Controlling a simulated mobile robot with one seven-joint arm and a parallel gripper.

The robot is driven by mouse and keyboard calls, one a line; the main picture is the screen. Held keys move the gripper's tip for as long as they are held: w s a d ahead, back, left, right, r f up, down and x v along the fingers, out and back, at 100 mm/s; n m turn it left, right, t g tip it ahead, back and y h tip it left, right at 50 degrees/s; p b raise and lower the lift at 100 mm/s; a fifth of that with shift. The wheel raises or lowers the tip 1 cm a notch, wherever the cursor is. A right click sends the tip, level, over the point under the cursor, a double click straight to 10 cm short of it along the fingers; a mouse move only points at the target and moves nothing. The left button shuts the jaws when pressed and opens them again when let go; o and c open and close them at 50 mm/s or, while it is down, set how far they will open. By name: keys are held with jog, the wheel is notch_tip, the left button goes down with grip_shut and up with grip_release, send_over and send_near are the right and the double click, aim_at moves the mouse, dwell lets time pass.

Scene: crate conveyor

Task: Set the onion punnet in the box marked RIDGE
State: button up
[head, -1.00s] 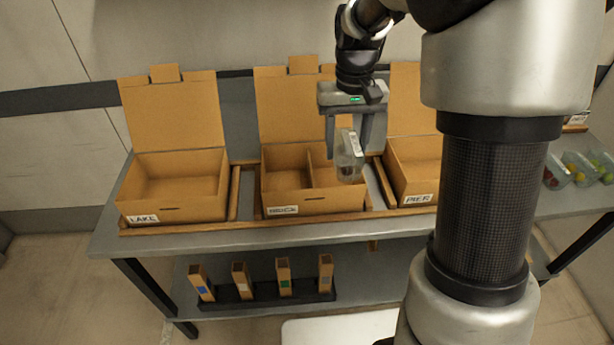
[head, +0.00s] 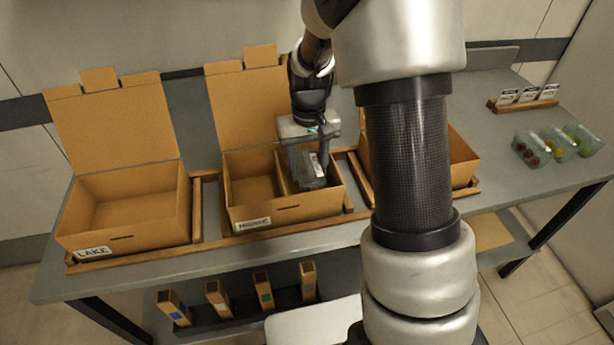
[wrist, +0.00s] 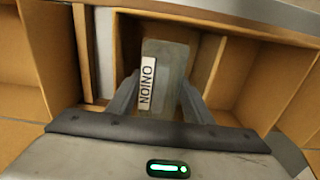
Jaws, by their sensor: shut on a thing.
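The box's front label is blurred but looks like RIDGE. In the wrist view my gripper (wrist: 160,92) points down into that compartment. Whether the punnet touches the box floor is hidden.
An open LAKE box (head: 127,239) stands on the left. Another open box (head: 462,160) on the right is partly hidden by my arm. Several fruit punnets (head: 556,150) and a card rack (head: 525,104) are at the right. Wooden rails (head: 197,205) separate the boxes.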

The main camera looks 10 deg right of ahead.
aim_at(308, 176)
jog(key=shift+f, duration=1.5)
jog(key=shift+f, duration=0.1)
jog(key=o, duration=0.8)
jog(key=shift+c, duration=0.2)
